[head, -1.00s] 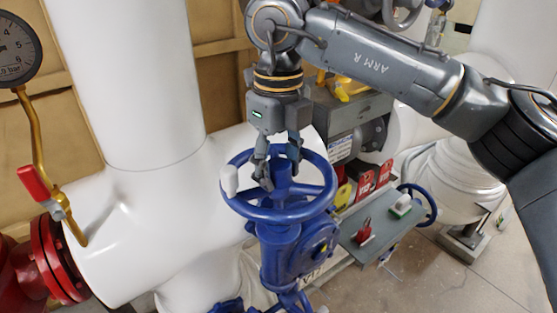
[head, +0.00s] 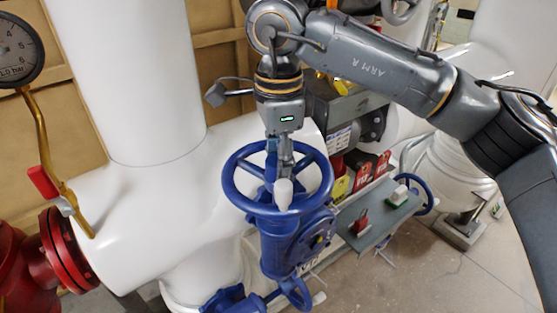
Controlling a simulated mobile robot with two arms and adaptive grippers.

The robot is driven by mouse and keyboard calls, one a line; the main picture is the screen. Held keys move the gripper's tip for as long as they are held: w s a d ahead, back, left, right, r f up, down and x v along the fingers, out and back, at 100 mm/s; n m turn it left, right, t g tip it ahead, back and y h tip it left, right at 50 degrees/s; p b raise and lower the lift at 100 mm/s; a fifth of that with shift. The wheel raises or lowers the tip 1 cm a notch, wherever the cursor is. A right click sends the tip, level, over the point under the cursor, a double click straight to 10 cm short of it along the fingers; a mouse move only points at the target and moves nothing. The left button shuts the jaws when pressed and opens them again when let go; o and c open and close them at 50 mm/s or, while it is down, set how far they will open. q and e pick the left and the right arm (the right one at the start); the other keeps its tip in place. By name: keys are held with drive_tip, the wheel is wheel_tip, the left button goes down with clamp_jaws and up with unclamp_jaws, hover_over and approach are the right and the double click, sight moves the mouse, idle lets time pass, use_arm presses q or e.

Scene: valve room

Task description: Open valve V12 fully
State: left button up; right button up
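A tag low on the valve is too small to read surely. My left gripper is out of view.
A large white pipe (head: 140,80) stands left of the valve. A pressure gauge (head: 15,50) and a red-handled small valve (head: 43,182) are at the left edge. A grey shelf (head: 372,230) with a red padlock (head: 360,223) and another blue wheel (head: 425,195) are to the right.

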drive_tip(key=n, duration=0.3)
drive_tip(key=shift+f+n+p, duration=0.3)
drive_tip(key=shift+n+p, duration=0.05)
drive_tip(key=shift+n, duration=0.05)
drive_tip(key=n, duration=0.4)
drive_tip(key=shift+s+a, duration=0.1)
drive_tip(key=shift+s, duration=0.05)
drive_tip(key=o, duration=1.1)
drive_tip(key=shift+w, duration=0.25)
drive_tip(key=shift+r+p, duration=0.2)
drive_tip(key=shift+p, duration=0.1)
drive_tip(key=shift+r, duration=0.3)
wheel_tip(320, 180, up, 6)
drive_tip(key=p, duration=0.4)
